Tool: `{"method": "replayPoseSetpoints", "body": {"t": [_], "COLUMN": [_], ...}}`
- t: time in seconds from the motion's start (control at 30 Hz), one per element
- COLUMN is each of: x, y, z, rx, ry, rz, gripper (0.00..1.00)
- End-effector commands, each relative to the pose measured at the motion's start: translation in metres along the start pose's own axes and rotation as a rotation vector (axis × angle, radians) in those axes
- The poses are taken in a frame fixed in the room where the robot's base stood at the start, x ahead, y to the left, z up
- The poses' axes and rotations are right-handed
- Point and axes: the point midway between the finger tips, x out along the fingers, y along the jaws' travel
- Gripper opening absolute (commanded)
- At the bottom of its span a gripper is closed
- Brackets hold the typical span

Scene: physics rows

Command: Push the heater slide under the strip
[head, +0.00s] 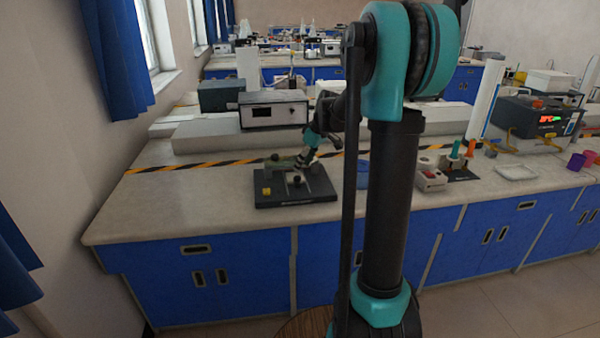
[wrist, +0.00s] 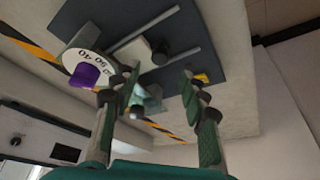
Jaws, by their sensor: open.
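A dark baseplate (head: 320,189) lies on the bench; it also shows in the wrist view (wrist: 215,50). On it in the wrist view are two thin grey rails, with a pale block bearing a dark knob (wrist: 160,52) between them; this looks like the heater slide. A white dial (wrist: 78,60) with numbers and a purple knob (wrist: 86,76) is beside it. My gripper (wrist: 158,88) is open over the plate, with a pale greenish piece visible between its fingers. In the head view my gripper (head: 290,164) is low over the plate. I cannot make out the strip for certain.
A yellow block (head: 266,190) sits at the plate's left. A white-fronted instrument (head: 273,110) stands behind, beyond black-and-yellow tape (head: 190,165). Bench left of the plate is clear.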

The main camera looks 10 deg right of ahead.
Motion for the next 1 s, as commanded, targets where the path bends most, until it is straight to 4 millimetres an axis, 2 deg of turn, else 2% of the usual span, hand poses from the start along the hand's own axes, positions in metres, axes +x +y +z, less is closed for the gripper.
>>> {"method": "replayPoseSetpoints", "body": {"t": [0.1,0.3,0.47,0.7,0.87,1.0], "x": [-0.024,-0.050,-0.057,-0.058,-0.057,-0.057], "y": [0.000,0.000,0.000,0.000,0.000,-0.003], "z": [0.001,0.000,0.000,0.000,0.002,0.008], "rx": [0.001,0.001,0.000,0.000,0.053,0.270], "ry": [0.000,0.000,0.000,0.001,0.007,0.033], "rz": [0.000,0.000,0.000,0.000,0.002,0.009], "gripper": [0.44,0.44,0.44,0.44,0.24,0.06]}}
